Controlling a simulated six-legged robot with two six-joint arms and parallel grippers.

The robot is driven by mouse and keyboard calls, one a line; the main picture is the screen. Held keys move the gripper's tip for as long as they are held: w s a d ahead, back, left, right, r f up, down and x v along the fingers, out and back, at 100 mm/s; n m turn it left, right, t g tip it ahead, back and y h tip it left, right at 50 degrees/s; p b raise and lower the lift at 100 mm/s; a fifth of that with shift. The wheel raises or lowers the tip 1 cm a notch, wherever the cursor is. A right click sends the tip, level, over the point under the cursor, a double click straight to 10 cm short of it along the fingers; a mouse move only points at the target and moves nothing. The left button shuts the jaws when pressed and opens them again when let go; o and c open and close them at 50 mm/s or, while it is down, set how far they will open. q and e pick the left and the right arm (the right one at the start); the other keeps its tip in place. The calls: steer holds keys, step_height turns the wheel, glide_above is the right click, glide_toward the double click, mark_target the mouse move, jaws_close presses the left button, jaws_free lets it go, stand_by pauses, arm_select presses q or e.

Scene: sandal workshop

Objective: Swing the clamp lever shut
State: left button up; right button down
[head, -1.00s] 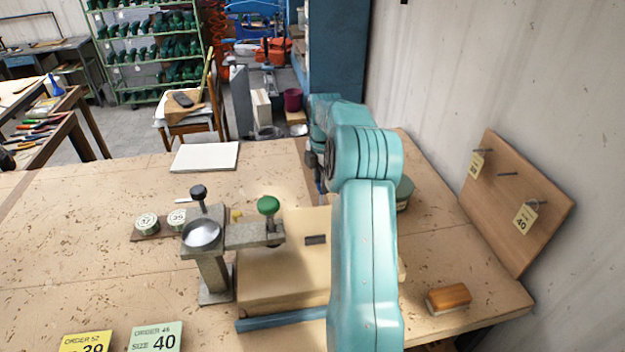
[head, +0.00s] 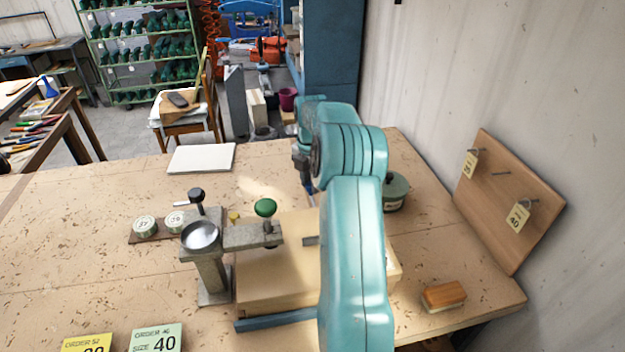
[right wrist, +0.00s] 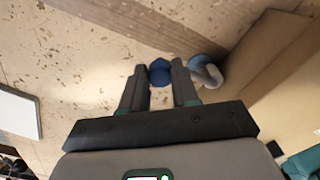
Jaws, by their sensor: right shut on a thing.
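The clamp lever shows a round blue knob (right wrist: 159,72) in the right wrist view, between my right gripper's (right wrist: 159,90) two fingers, which are shut on it. A grey curved piece (right wrist: 208,72) sits just right of the knob. In the head view my right gripper (head: 309,188) is small, at the back edge of the pale wooden block (head: 275,285), mostly hidden by my teal arm. A bit of blue shows there. How far the lever is swung cannot be told. My left gripper is not in view.
A green-grey tin (head: 396,192) is behind my arm. A brush (head: 443,295) lies right.

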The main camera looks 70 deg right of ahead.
steer(key=shift+a+f, duration=0.2)
steer(key=shift+f, duration=0.05)
steer(key=c, duration=1.1)
jaws_free()
steer(key=shift+w+r, duration=0.1)
steer(key=shift+r, duration=0.05)
steer(key=shift+d+r, duration=0.1)
steer(key=shift+r, duration=0.05)
step_height(320, 180, up, 7)
steer(key=shift+r, duration=0.15)
step_height(320, 180, up, 9)
steer(key=shift+f+p, duration=0.15)
steer(key=shift+p, duration=0.75)
